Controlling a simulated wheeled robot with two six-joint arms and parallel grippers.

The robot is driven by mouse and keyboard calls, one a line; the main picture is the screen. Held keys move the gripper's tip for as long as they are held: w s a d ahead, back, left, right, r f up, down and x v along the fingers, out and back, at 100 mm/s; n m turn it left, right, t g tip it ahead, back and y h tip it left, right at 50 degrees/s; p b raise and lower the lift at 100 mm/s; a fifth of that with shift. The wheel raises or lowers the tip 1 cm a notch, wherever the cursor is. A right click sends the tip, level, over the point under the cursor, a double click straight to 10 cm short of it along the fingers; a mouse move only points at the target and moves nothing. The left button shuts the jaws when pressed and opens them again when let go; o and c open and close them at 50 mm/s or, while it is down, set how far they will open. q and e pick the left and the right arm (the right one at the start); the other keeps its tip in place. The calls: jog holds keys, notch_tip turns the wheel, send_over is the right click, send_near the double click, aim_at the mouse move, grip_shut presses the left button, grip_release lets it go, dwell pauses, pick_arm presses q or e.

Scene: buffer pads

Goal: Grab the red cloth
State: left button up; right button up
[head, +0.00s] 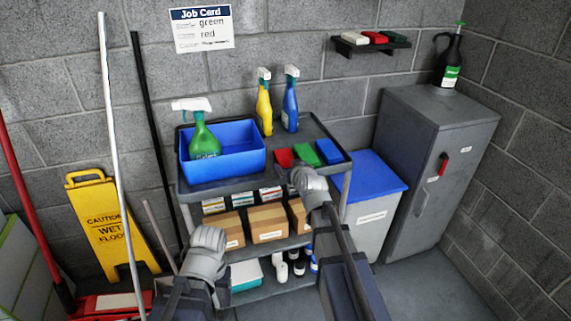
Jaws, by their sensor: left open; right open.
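The red cloth (284,158) lies flat on the top shelf of the grey cart, at the left end of a row with a green cloth (304,154) and a blue cloth (329,151). My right gripper (301,177) is open at the cart's front edge, just in front of the red and green cloths. It appears empty, and whether it touches a cloth cannot be told. My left gripper (207,238) is open and empty, lower down in front of the cart's boxes, well away from the cloths.
A blue bin (226,165) with a green spray bottle (202,135) stands left of the cloths. Yellow (264,105) and blue (290,103) spray bottles stand behind. A wall shelf (371,48) holds folded white, red and green items. A blue-lidded bin (372,182) stands right of the cart.

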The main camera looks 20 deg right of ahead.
aim_at(287, 162)
jog(key=b+x, duration=0.1)
jog(key=x, duration=0.3)
jog(key=shift+w, duration=0.15)
jog(key=shift+c, duration=0.4)
jog(key=shift+c, duration=0.7)
jog(key=shift+w+f, duration=0.15)
jog(key=shift+f, duration=0.05)
jog(key=c, duration=0.3)
jog(key=shift+r, duration=0.1)
jog(key=c, duration=0.5)
jog(key=shift+r, duration=0.15)
